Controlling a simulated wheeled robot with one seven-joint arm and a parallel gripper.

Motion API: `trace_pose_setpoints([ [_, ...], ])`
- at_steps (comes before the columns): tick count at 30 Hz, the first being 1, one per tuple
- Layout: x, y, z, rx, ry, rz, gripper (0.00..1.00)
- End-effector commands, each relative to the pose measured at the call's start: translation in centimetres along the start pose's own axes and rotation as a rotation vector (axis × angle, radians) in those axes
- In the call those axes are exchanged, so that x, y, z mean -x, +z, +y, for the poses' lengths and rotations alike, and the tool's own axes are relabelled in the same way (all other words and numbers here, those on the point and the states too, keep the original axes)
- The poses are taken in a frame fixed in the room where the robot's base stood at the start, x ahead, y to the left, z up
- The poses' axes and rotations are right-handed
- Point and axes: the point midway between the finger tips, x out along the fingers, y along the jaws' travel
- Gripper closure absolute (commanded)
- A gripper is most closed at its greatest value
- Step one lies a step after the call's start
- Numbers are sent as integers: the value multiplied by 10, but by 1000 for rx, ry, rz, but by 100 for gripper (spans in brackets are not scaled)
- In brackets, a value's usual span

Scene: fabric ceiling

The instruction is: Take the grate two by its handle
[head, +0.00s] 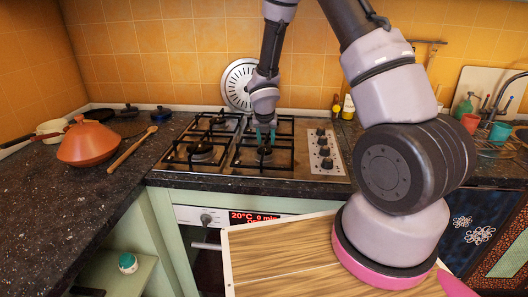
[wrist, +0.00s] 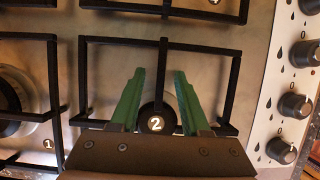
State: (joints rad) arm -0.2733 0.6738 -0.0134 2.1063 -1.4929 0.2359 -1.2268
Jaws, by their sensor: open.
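Grate two (wrist: 205,48) is a black square grate over the burner cap marked "2" (wrist: 156,124) in the wrist view. In the head view it is the front right grate (head: 262,168) of the stove. A dark bar of the grate runs in from its far side, between my green fingertips in the picture. My gripper (wrist: 159,72) is open and empty, with one finger on each side of that bar. In the head view my gripper (head: 265,133) points down above grate two. I cannot tell the exact height gap. My gripper hides the grate's near edge in the wrist view.
Grate one (wrist: 54,90) lies just left, and another grate (wrist: 190,12) lies behind. Stove knobs (head: 323,151) stand to the right. An orange tagine (head: 87,146) and a wooden spoon (head: 133,150) lie on the left counter. A wooden board (head: 275,252) is in the foreground.

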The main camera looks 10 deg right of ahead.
Motion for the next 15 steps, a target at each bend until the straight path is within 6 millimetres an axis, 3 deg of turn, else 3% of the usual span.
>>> trace_pose_setpoints([
  [8,-5,0,0,-1,0,0,54],
  [10,-5,0,0,-1,0,0,73],
  [12,-5,0,0,-1,0,0,100],
  [15,-5,0,0,-1,0,0,100],
])
